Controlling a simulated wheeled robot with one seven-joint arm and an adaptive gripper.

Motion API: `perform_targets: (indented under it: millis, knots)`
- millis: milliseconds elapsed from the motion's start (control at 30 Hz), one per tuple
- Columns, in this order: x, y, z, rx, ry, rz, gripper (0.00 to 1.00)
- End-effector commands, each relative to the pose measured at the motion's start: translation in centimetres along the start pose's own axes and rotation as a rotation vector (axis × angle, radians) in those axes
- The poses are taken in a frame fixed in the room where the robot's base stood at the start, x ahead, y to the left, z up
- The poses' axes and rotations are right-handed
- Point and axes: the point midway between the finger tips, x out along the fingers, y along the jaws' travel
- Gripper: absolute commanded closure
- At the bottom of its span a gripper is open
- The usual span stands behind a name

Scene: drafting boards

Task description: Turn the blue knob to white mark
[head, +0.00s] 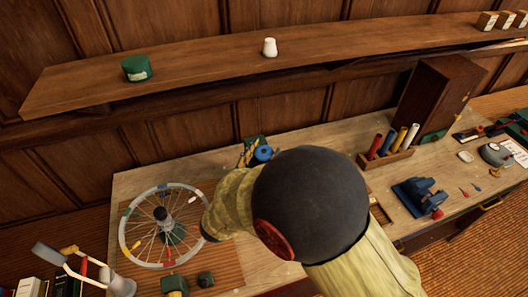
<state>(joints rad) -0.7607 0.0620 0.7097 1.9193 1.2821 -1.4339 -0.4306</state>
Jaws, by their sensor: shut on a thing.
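A spoked wheel (125,232) lies on the left of the bench, with small coloured pieces around its pale rim. A small blue piece shows at the rim's far side, and a small white piece (192,199) at its far right. A round blue knob-like thing (263,153) stands behind my arm, beside a green piece. I cannot tell which blue thing is the task's knob. My gripper (207,236) is at the right edge of the wheel, mostly hidden by my arm. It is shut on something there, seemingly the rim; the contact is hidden.
A shelf (200,70) above holds a green tin (137,68) and a white pot (269,47). On the right are a holder with coloured tubes (385,158), a wooden case (436,95) and a blue vise (420,195).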

Motion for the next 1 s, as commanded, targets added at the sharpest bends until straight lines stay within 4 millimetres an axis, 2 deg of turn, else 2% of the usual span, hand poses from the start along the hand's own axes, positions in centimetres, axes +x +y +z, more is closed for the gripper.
perform_targets:
  millis: [367,1000]
  knots:
    - [0.04,0.15,0.00,-0.001,0.000,-0.066,0.80]
    - [0.21,0.34,0.21,0.001,0.003,-0.540,0.80]
